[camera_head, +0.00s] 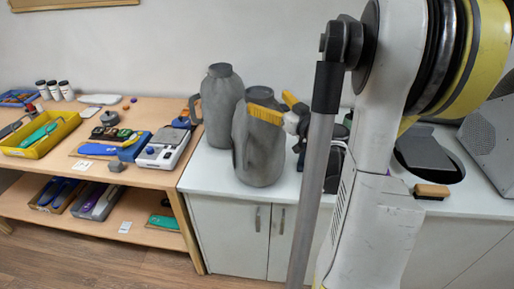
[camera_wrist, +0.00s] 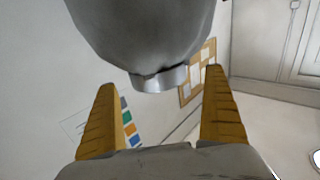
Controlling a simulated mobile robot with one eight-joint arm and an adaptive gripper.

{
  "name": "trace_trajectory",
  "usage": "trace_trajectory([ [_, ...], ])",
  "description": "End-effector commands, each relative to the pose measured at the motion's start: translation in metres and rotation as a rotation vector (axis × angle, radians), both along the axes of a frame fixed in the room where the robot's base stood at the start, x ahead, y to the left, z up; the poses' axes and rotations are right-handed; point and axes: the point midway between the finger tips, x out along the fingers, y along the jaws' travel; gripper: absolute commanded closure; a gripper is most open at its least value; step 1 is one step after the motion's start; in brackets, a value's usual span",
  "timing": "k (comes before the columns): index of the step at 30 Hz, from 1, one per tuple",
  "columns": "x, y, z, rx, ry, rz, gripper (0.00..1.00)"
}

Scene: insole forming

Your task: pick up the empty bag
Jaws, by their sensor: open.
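Two grey, jug-shaped vessels stand on the white counter: a rear one with a side handle (camera_head: 222,105) and a front one (camera_head: 258,150). I cannot tell whether either is the empty bag; nothing else is plainly a bag. My gripper (camera_head: 279,106) has yellow fingers, one in front of the front vessel's upper part and one behind it to the right. In the wrist view my gripper (camera_wrist: 160,82) is open, its fingers wide apart. A grey rounded body (camera_wrist: 145,35) with a paler rim lies beyond and between the fingertips. I see no clear contact.
A wooden shelf table (camera_head: 150,112) at left holds a yellow tray (camera_head: 68,128), tools and white bottles. The white counter (camera_head: 205,170) has a brush (camera_head: 432,191) and a round opening at right. White cabinets are below. My arm hides part of the counter.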

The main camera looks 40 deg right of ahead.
Motion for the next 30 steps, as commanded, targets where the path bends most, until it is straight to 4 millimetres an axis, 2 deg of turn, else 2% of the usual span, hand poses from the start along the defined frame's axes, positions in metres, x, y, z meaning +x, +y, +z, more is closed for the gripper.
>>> trace_trajectory([
  [4, 0.014, -0.002, 0.000, 0.000, 0.000, 0.002, 0.00],
  [10, 0.045, -0.007, 0.002, 0.000, 0.001, 0.003, 0.00],
  [18, 0.051, -0.008, 0.003, 0.000, 0.001, 0.000, 0.00],
  [24, 0.051, -0.008, 0.003, 0.000, 0.001, 0.000, 0.61],
  [30, 0.050, -0.008, 0.003, 0.001, 0.001, 0.000, 0.61],
])
